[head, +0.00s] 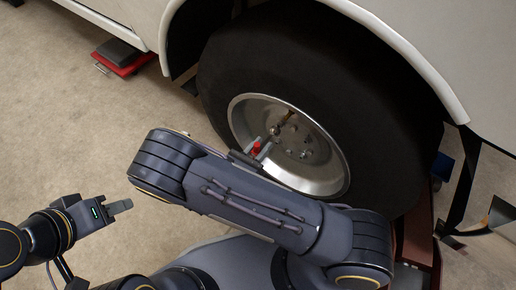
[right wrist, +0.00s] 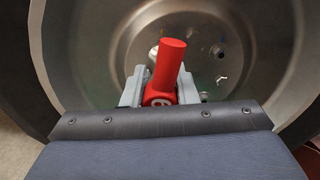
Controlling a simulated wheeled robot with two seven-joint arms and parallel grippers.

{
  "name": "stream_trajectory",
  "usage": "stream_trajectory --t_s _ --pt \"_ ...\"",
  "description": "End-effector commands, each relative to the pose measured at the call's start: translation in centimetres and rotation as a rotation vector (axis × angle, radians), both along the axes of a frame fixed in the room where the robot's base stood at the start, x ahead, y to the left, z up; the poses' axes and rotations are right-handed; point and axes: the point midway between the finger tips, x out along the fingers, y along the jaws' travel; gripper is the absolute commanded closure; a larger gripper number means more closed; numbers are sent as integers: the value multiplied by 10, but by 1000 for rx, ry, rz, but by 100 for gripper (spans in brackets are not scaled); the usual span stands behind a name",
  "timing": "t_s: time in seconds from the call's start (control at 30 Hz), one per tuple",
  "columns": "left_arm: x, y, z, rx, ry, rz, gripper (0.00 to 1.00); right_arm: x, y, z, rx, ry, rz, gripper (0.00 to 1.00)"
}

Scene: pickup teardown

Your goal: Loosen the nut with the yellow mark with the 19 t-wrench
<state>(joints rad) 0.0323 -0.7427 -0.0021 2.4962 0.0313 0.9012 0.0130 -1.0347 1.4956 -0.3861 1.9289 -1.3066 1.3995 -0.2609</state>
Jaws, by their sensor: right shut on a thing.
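The wheel (head: 246,112) shows its silver rim and hub with several nuts; it also fills the right wrist view (right wrist: 90,60). I cannot make out a yellow mark on any nut. My right gripper (head: 261,150) is in front of the rim, its fingers on both sides of a red wrench part (right wrist: 170,62) with a pale marking, partly hidden. The same red part shows in the head view (head: 256,147). The wrench's far end and any contact with a nut are hidden. My left gripper (head: 121,207) is away from the wheel at lower left, apparently empty.
A small brownish piece (head: 287,117) sticks out near the hub centre. The white vehicle body (head: 430,45) overhangs the tyre. A red and black item (head: 122,57) lies on the floor at upper left. Dark stand parts (head: 462,190) are at right. The floor at left is clear.

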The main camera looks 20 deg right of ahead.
Motion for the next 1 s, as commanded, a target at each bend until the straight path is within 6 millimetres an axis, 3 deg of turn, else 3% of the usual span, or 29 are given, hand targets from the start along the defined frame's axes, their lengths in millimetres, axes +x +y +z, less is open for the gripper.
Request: stream_trajectory --t_s 1.0 --pt "0 0 3 0 0 0 64 7 -8 3 2 -4 -1 100"
